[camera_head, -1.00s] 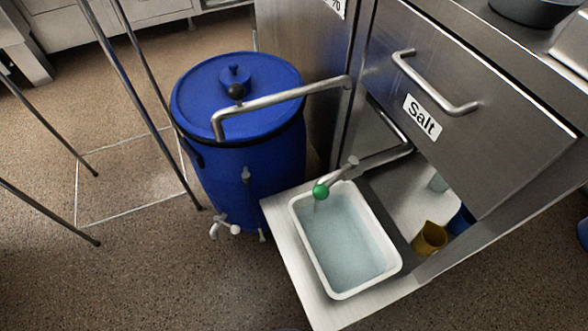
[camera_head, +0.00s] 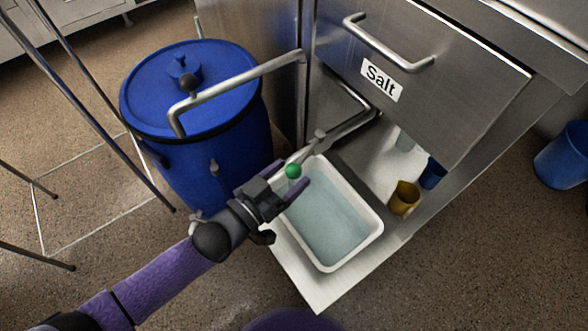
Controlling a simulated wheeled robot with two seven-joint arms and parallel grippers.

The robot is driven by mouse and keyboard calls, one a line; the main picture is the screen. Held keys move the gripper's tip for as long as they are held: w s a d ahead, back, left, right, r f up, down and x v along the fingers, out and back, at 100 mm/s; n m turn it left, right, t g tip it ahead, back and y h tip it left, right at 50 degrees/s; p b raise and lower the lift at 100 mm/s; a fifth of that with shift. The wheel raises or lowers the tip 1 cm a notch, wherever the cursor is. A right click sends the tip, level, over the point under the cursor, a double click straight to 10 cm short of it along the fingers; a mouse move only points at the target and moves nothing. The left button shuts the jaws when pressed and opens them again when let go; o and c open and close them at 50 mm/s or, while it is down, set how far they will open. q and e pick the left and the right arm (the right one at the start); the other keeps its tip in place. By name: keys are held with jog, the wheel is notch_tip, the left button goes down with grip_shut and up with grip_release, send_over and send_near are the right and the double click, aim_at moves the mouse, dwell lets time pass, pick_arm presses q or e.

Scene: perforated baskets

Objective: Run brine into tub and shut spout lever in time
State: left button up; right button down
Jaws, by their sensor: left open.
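The white tub (camera_head: 347,254) sits on a pale pull-out shelf (camera_head: 318,290) and holds bluish liquid. Above its far left corner is the metal spout (camera_head: 345,130) with a green-knobbed lever (camera_head: 293,171). My left gripper (camera_head: 289,192) is open, its purple fingers just below and around the green knob at the tub's left rim. I cannot tell whether the fingers touch the lever. The gripper hides part of the tub's left rim and any stream from the spout. My right gripper is not in view.
A blue lidded barrel (camera_head: 225,150) stands left of the shelf, with a bent metal pipe (camera_head: 240,85) over it. A steel drawer labelled Salt (camera_head: 420,75) overhangs yellow (camera_head: 403,198) and blue (camera_head: 433,173) cups. A blue bucket (camera_head: 562,155) stands at right.

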aim_at(306, 155)
pick_arm(q)
jog(key=shift+x, duration=1.1)
grip_shut()
dwell(0.6)
